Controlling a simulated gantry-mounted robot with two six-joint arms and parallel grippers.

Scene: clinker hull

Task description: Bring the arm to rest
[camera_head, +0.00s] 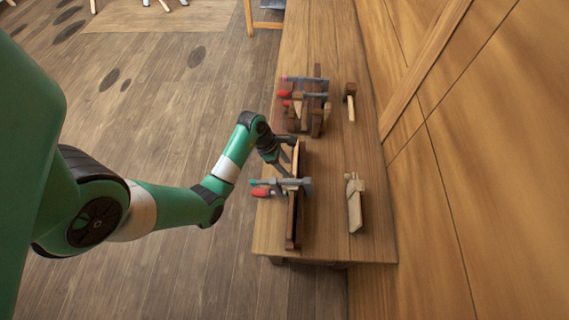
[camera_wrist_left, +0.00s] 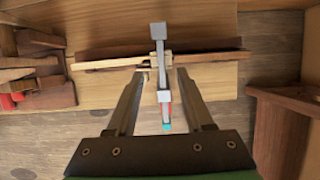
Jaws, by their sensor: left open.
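My left arm, green with white bands, reaches in from the left in the head view. Its gripper (camera_head: 285,164) is open above the bench, close to a grey bar clamp (camera_head: 292,186) with a teal end and a red handle. In the left wrist view my gripper (camera_wrist_left: 162,74) has its fingers spread, with the grey clamp (camera_wrist_left: 158,32) showing in the space between them. I cannot tell whether a finger touches it. The clamp sits across a long, narrow wooden hull piece (camera_head: 291,228). My right gripper is not in view.
The wooden bench (camera_head: 325,245) runs along a wood-panelled wall (camera_head: 480,150). Farther back is a wooden stand with more clamps (camera_head: 313,96). A mallet (camera_head: 350,100) and a pale wooden plane-like tool (camera_head: 355,205) lie at the right. Open floor (camera_head: 190,265) is to the left.

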